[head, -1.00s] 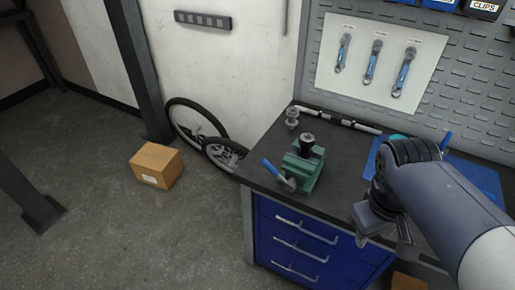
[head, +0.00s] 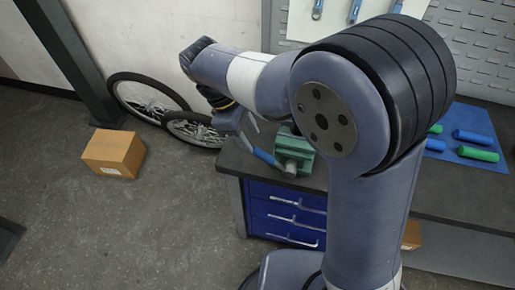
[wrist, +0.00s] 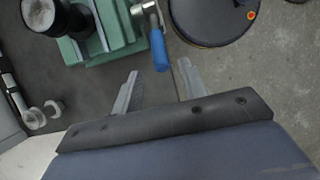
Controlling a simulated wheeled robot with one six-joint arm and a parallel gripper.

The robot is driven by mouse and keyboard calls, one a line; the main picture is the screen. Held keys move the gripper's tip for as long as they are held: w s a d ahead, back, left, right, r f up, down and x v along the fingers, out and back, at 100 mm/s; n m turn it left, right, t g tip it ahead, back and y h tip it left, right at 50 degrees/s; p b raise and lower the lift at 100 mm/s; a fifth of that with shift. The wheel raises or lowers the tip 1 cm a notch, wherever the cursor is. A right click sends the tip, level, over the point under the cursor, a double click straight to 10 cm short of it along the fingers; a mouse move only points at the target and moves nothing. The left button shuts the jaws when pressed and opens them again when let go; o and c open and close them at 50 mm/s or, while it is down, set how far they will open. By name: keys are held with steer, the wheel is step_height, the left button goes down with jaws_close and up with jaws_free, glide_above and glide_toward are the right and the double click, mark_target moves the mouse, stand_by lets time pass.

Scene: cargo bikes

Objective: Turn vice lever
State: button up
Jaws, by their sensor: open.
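The green vice (head: 292,150) sits on the workbench's left front corner, partly hidden behind my arm in the head view. Its lever has a blue handle (head: 265,158) that sticks out to the left. In the wrist view the vice (wrist: 112,35) is at the top left, and the blue handle (wrist: 158,50) hangs from a metal joint. My gripper (wrist: 158,82) is open and empty, its two fingers apart just short of the handle's end. In the head view my gripper (head: 250,132) is just above and left of the handle. A dark round-topped part (wrist: 65,15) stands at the vice.
The bench has blue drawers (head: 285,215) below. A blue mat (head: 465,150) with green and blue grips lies to the right. A cardboard box (head: 114,153) and wheels (head: 150,97) are on the left, by the wall. Small metal parts (wrist: 33,118) lie on the bench.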

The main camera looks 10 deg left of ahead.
mark_target(257, 148)
steer(key=x, duration=0.7)
steer(key=shift+f, duration=0.15)
steer(key=shift+c, duration=0.4)
jaws_close()
